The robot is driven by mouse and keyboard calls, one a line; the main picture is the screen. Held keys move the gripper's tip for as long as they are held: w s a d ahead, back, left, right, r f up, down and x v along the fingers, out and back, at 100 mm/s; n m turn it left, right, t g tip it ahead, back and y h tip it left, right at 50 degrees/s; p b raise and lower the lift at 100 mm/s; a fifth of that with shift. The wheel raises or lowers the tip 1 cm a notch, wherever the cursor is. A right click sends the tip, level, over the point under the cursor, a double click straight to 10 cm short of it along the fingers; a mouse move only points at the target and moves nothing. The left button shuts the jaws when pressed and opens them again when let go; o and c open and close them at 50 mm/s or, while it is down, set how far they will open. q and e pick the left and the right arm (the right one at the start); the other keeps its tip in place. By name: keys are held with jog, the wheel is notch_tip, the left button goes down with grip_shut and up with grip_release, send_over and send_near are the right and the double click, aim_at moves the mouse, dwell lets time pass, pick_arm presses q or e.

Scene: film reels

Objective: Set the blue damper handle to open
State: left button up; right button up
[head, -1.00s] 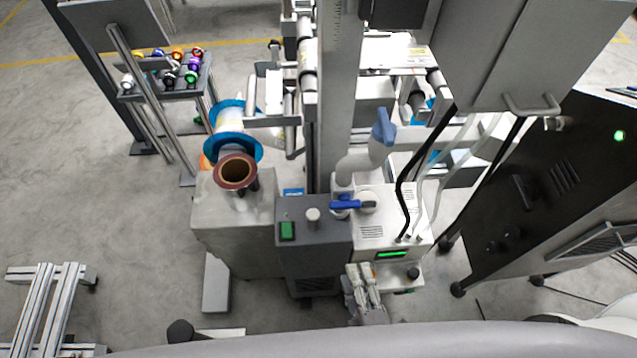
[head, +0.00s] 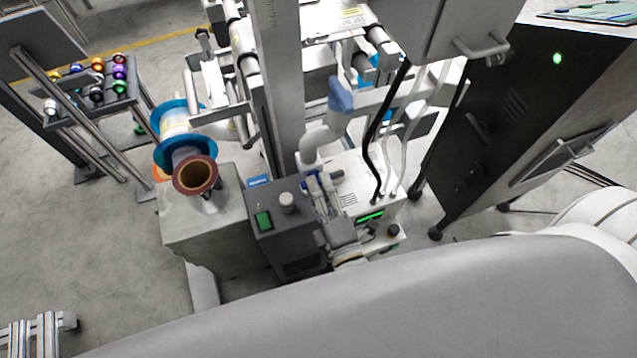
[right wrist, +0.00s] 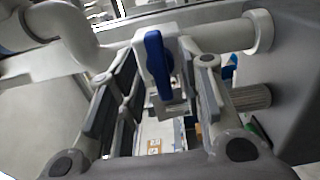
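The blue damper handle (right wrist: 158,68) shows in the right wrist view as a blue lever on a pale mount, pointing up and down in that picture. My right gripper (right wrist: 160,70) is open, with one finger on each side of the lever; I see gaps and no clear contact. In the head view my right gripper (head: 322,188) is over the white unit beside the grey box and hides most of the handle; only a bit of blue (head: 308,179) shows. My left gripper is not in view.
A grey box (head: 290,222) with a green button stands left of my right gripper. A white elbow pipe (head: 316,145) rises just behind it. Black and white hoses (head: 377,130) run down at the right. A dark cabinet (head: 490,110) stands farther right.

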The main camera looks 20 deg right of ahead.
jog(key=shift+w, duration=0.5)
grip_shut()
jog(key=shift+m+p, duration=3.1)
jog(key=shift+m, duration=5.8)
